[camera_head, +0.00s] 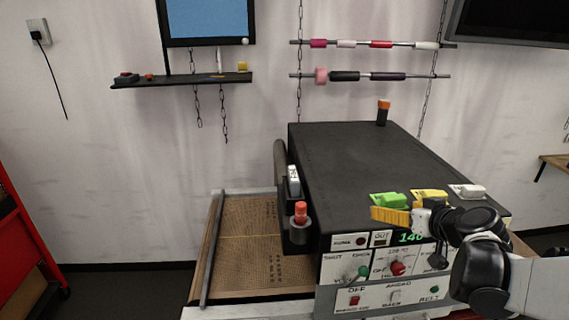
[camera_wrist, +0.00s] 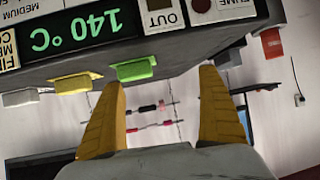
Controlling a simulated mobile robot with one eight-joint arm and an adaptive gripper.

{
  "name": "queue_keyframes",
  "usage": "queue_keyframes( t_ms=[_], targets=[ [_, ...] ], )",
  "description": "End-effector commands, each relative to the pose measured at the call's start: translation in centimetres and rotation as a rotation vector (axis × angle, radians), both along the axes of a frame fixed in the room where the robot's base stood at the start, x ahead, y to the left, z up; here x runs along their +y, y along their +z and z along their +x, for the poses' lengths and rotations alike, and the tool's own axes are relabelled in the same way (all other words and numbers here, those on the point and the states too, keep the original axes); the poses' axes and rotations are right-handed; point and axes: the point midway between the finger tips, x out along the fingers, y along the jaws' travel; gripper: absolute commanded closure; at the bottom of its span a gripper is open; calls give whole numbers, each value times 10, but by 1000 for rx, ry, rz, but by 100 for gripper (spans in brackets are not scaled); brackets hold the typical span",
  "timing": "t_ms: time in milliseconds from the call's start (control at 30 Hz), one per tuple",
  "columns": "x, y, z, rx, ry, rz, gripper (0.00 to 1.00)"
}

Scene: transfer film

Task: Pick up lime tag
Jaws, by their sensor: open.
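The lime tag (camera_head: 386,199) lies at the front edge of the black machine's top, left of a yellow tag (camera_head: 430,194) and a white tag (camera_head: 468,191). It also shows in the wrist view (camera_wrist: 136,69), just beyond the tip of the left finger there. My gripper (camera_wrist: 162,82) is open and empty, with its yellow fingers apart. In the head view, a yellow finger of my gripper (camera_head: 390,216) is just in front of the lime tag and covers its lower edge. I cannot tell whether they touch.
The black machine (camera_head: 365,160) has a front panel with knobs and switches and a 140 °C display (camera_wrist: 80,30). An orange-capped bottle (camera_head: 301,213) sits in a holder at its left side. Another orange-capped bottle (camera_head: 383,112) stands at the back. The machine's middle top is clear.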

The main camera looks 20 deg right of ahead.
Motion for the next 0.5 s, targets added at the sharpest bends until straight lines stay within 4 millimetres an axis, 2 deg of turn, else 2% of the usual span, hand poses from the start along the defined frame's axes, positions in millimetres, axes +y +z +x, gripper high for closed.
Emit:
queue_keyframes(
  t_ms=[33, 133, 233, 500],
  targets=[
    [-23, 0, -4, -27, -27, -16, 12],
    [-46, 1, -9, -61, -50, -41, 12],
    [-54, -2, -2, -73, -54, -52, 12],
    [-60, -17, 36, -72, -52, -51, 12]
  ],
)
